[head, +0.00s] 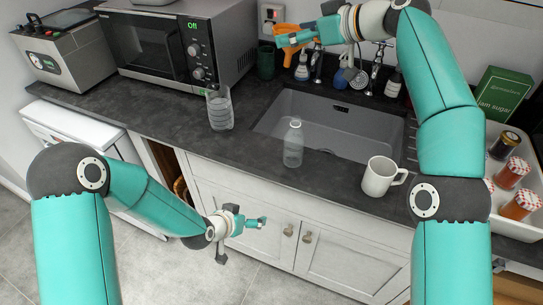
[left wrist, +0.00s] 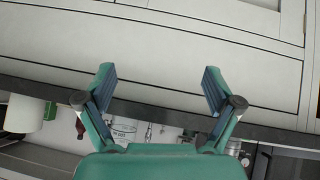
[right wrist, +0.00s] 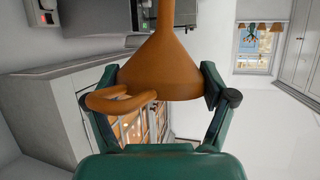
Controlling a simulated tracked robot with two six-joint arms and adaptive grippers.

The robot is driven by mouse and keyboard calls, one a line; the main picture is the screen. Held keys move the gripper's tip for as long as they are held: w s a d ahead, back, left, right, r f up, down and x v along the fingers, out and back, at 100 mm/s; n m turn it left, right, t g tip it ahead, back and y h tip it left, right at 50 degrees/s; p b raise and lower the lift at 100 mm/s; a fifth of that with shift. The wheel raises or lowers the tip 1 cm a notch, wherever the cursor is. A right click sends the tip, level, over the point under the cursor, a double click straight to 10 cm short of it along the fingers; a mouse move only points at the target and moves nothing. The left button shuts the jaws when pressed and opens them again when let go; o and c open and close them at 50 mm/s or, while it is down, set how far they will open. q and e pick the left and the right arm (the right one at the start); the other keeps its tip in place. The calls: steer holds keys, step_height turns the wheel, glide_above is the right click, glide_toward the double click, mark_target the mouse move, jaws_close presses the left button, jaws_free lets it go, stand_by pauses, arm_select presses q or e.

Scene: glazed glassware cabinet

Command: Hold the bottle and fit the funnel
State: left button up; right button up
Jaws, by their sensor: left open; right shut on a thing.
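The clear bottle (head: 293,145) stands upright on the counter at the sink's front edge, its narrow neck uncovered. The orange funnel (head: 284,29) is up at the back of the sink in the head view, in my right gripper (head: 292,38). In the right wrist view the funnel (right wrist: 165,75) fills the middle, its wide cone between the fingers and its loop handle at the left. My left gripper (head: 243,222) is open and empty in front of the white cabinet doors, below the counter edge and apart from the bottle. The left wrist view shows its spread fingers (left wrist: 158,82).
A white mug (head: 380,178) stands right of the bottle, and a clear jug (head: 219,108) stands to its left. The sink (head: 330,115) lies behind the bottle. A white tray of jars (head: 515,225) is at the right. A microwave (head: 165,45) stands at the back left.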

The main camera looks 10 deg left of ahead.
arm_select(q)
steer(key=w+d+r+m+t, duration=0.1)
steer(key=w+d+r+t, duration=0.1)
steer(key=w+r, duration=0.5)
steer(key=m+t+h, duration=0.2)
glide_toward(289, 148)
steer(key=x, duration=1.2)
steer(key=shift+w+d, duration=0.1)
steer(key=shift+w, duration=0.2)
steer(key=c, duration=1.2)
arm_select(e)
steer(key=shift+w, duration=0.1)
